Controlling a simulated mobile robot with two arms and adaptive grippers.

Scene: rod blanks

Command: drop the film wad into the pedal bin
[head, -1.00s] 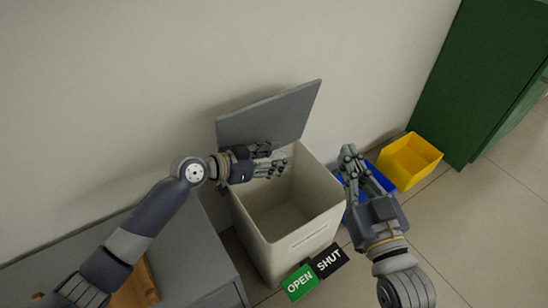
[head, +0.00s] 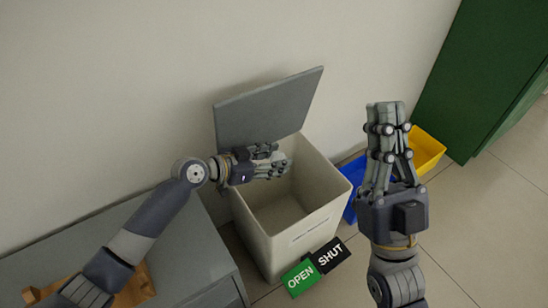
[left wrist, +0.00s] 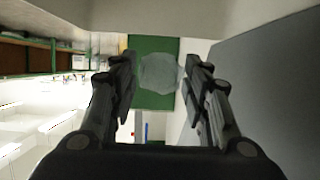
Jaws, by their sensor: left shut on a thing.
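The film wad (left wrist: 160,72) is a pale, translucent lump between the fingertips of my left gripper in the left wrist view. My left gripper (head: 287,166) is shut on it, with its fingers over the open mouth of the pedal bin (head: 308,240).
A blue container (head: 352,207) and a yellow container (head: 429,152) stand right of the bin, partly behind my right gripper. A grey cabinet (head: 205,262) is at left, with a wooden item on it. A green cabinet (head: 480,65) is at far right. Floor at lower right is clear.

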